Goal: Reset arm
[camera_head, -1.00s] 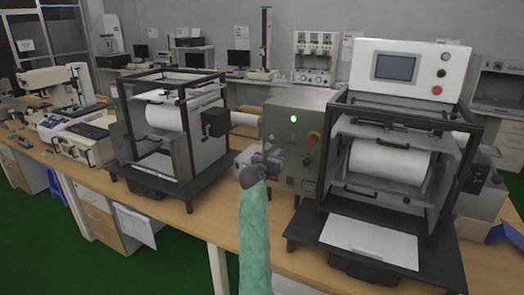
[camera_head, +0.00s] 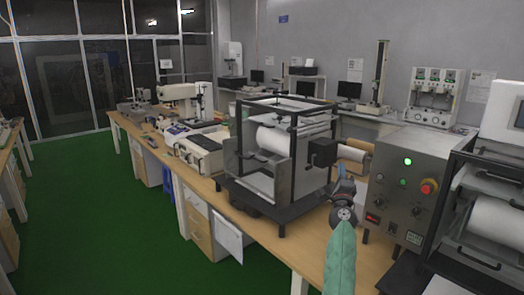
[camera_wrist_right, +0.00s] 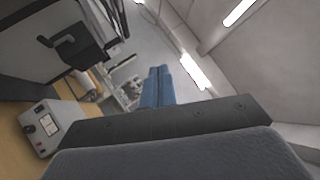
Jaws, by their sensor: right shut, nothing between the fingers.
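My right gripper (camera_head: 344,188) is raised in front of the gap between a framed roller machine and a grey control box. My right arm, in a green sleeve, rises to it from the bottom edge. In the right wrist view its two blue fingers (camera_wrist_right: 157,86) are together, with nothing between them. My left gripper is in neither view.
The framed roller machine (camera_head: 270,165) and the grey control box (camera_head: 407,172), with a lit green lamp and red button, stand on the long wooden bench (camera_head: 262,240). Another roller machine (camera_head: 490,215) stands at the right. Green floor (camera_head: 80,220) is open at the left.

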